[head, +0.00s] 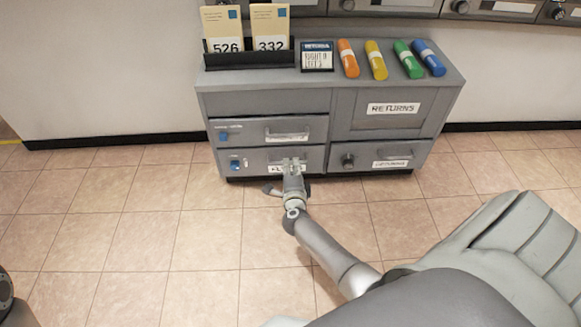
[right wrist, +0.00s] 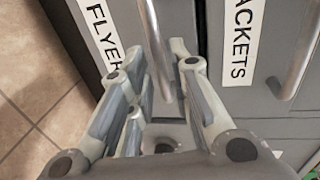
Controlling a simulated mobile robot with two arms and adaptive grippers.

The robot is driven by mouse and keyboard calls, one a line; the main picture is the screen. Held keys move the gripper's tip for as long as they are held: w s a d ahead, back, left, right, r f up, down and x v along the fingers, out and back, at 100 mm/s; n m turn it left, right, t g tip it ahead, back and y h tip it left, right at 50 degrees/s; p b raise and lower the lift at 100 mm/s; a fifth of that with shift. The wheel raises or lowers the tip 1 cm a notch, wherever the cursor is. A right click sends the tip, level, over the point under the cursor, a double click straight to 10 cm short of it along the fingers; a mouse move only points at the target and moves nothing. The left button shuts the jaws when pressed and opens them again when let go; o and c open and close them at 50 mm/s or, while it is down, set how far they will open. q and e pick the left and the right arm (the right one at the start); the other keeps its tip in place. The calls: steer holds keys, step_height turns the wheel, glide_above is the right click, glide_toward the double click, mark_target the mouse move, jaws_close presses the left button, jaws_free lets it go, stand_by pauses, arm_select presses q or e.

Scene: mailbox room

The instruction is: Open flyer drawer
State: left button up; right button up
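The flyer drawer (head: 256,160) is the lower left drawer of the grey cabinet and looks closed. Its white label (right wrist: 103,32) reads "FLYER" in the right wrist view, with the end cut off. My right gripper (head: 291,164) is in front of this drawer and covers part of its label and handle in the head view. In the right wrist view, the metal bar handle (right wrist: 156,42) lies between the two fingers of my right gripper (right wrist: 160,56). The fingers are apart, with gaps visible beside the bar. My left gripper does not show.
Above is a drawer with a bar handle, labelled "PACKETS" in the right wrist view (right wrist: 241,42). To the right are a "RETURNS" panel (head: 393,108) and a lower drawer with a knob (head: 347,161). The tiled floor (head: 130,230) in front is clear.

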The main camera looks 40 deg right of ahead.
mark_target(291, 163)
steer(key=shift+b+x, duration=0.6)
steer(key=shift+x, duration=0.95)
jaws_close()
